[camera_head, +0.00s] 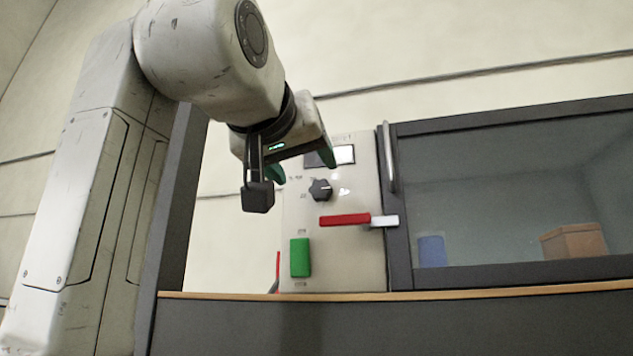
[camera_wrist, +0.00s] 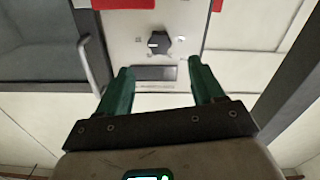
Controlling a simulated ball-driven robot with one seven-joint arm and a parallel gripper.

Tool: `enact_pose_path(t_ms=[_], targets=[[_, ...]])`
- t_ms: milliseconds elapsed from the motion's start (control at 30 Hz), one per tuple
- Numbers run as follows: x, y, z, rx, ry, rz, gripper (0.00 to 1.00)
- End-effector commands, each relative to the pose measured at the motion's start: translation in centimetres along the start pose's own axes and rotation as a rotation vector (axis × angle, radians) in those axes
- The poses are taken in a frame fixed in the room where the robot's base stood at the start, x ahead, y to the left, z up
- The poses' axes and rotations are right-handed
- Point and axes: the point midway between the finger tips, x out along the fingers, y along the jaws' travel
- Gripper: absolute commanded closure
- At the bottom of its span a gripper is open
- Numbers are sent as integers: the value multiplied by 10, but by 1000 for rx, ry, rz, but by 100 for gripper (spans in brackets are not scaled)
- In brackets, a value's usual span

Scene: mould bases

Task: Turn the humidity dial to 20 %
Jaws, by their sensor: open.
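The humidity dial (camera_head: 320,189) is a dark, lobed knob on the pale control panel (camera_head: 345,262), below a small display (camera_head: 344,155). Its light pointer mark faces right in the head view. In the wrist view, which shows the panel upside down, the dial (camera_wrist: 159,43) lies beyond the fingertips and its mark faces left. The scale print is too small to read. My gripper (camera_head: 302,165) has two green fingers, spread and empty, in front of the panel around display height. The wrist view shows the open fingers (camera_wrist: 160,70) apart from the dial.
A red bar handle (camera_head: 345,220) and a green switch (camera_head: 300,257) sit below the dial. To the right is a glass-doored cabinet with a vertical handle (camera_head: 388,158); inside are a blue container (camera_head: 431,250) and a brown box (camera_head: 572,242). A wood-edged counter (camera_head: 450,292) runs below.

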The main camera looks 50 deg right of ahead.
Motion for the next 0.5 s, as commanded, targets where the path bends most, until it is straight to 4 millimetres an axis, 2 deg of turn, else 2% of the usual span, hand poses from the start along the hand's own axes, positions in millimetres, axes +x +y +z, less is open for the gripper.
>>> enact_pose_path(t_ms=[300,500], targets=[[58,0,-2,-2,-2,2,33],[79,0,-1,-2,-1,0,33]])
